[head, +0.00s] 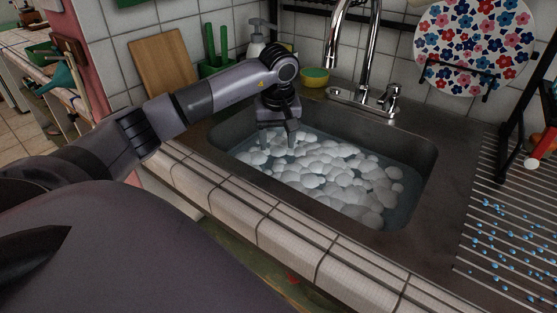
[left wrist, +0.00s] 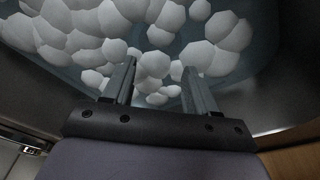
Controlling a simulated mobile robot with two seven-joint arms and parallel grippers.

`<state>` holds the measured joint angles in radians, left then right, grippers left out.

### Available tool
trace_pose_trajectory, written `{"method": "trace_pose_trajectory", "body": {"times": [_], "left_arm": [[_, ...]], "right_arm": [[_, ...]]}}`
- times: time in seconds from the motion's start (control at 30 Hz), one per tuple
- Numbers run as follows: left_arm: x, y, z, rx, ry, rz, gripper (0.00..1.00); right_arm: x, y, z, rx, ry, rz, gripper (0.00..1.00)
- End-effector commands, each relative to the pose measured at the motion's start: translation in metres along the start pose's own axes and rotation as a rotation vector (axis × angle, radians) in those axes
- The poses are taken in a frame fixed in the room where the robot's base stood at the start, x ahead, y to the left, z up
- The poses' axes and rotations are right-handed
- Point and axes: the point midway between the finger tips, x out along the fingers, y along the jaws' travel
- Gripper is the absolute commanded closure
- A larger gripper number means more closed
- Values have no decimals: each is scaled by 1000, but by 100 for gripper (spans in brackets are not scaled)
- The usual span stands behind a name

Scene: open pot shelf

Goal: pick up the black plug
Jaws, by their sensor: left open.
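No black plug can be made out in either view. The sink basin (head: 412,160) holds water covered by a heap of white foam balls (head: 335,172), which hide the bottom. My left gripper (head: 279,140) points down into the left end of the basin, at the edge of the foam. In the left wrist view the left gripper (left wrist: 160,82) has its two fingers apart, with only white foam balls (left wrist: 150,62) beyond and between them. My right gripper does not show.
A chrome faucet (head: 371,60) rises behind the basin. A yellow-green sponge or bowl (head: 315,76) sits at the back edge. A white soap bottle (head: 256,45) stands behind my left arm. A ridged drainboard (head: 495,210) with blue drops lies right. A tiled counter edge (head: 290,235) runs in front.

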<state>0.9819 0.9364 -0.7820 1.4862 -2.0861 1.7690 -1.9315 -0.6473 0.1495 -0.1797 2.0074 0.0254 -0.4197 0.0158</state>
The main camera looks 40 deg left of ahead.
Motion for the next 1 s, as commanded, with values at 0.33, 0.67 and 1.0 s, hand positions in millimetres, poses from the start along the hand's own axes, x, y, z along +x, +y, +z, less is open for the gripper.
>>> {"method": "trace_pose_trajectory", "body": {"times": [0.33, 0.67, 1.0], "left_arm": [[42, 0, 2, 1, 0, 1, 43], [42, 0, 2, 1, 1, 1, 78], [42, 0, 2, 1, 1, 1, 100]], "right_arm": [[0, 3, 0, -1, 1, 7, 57], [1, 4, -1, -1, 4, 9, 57], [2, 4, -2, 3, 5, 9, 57]]}}
